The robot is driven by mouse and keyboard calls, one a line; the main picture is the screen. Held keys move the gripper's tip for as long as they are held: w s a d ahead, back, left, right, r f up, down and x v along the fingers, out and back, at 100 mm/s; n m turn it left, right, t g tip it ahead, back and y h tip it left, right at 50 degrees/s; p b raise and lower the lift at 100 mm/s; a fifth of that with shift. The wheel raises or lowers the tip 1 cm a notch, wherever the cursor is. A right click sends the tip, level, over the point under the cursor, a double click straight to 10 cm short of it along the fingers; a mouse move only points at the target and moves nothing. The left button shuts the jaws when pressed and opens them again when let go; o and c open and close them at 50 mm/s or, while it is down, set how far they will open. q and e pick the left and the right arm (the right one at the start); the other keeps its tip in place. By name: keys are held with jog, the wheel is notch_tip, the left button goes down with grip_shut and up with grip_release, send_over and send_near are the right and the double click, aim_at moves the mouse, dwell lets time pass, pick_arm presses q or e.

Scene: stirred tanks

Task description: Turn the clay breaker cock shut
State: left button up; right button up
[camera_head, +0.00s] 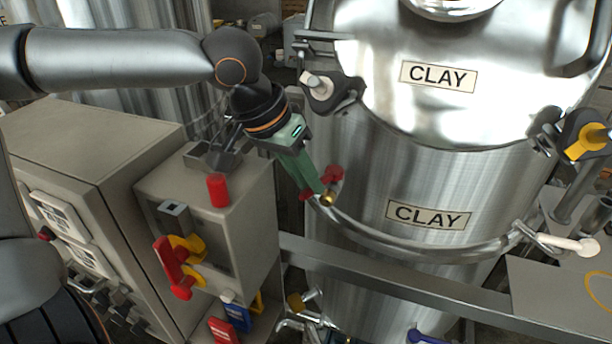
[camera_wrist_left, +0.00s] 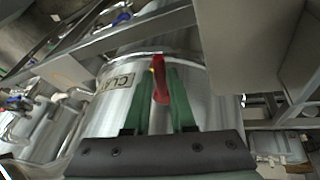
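The clay tank (camera_head: 400,170) is a shiny steel vessel with two CLAY labels. A small cock with a red handle (camera_head: 333,174) and a brass-coloured end (camera_head: 328,199) is at its left side, beside the curved pipe. My left gripper (camera_head: 317,191) has green fingers and reaches down to this cock, partly hiding it. In the left wrist view the red handle (camera_wrist_left: 160,80) stands between the two green fingers, with little gap beside it. I cannot tell whether the fingers press on it. My right gripper is not in view.
A grey box with a red button (camera_head: 217,190) and a red-and-yellow handle (camera_head: 177,264) stands left of the tank. A larger grey cabinet (camera_head: 90,145) is further left. A steel rail (camera_head: 400,290) crosses in front of the tank. A yellow clamp handle (camera_head: 588,140) is at right.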

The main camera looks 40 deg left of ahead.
pick_arm(q)
grip_shut()
dwell(1.0)
